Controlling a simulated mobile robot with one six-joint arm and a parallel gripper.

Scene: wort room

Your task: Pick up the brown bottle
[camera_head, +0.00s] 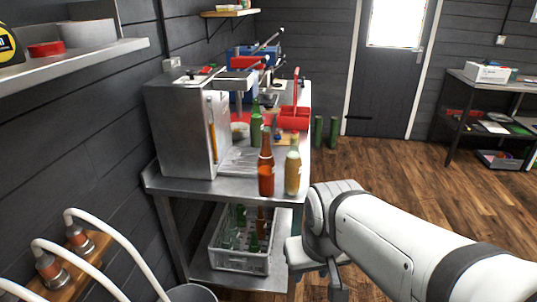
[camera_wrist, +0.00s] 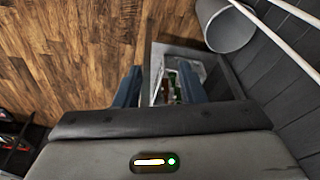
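A brown bottle (camera_head: 266,172) stands upright near the front edge of the steel table (camera_head: 185,185). Beside it on the right stands a clear bottle with amber contents (camera_head: 292,170). A green bottle (camera_head: 256,124) stands behind. Another brown bottle (camera_head: 260,222) shows partly among green bottles in the grey crate (camera_head: 240,264) on the lower shelf. My gripper points downward, low and to the right of the table, apart from the bottles. In the wrist view my gripper (camera_wrist: 160,68) has its two blue fingers apart, with nothing held. The crate's bottles (camera_wrist: 178,88) show far below, beyond the fingers.
A steel machine (camera_head: 180,130) fills the table's left side, with a red caddy (camera_head: 294,117) at the back. A bucket (camera_wrist: 228,28) stands near the crate. White hoses (camera_head: 110,225) curve at lower left. Wooden floor (camera_head: 400,190) is open to the right.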

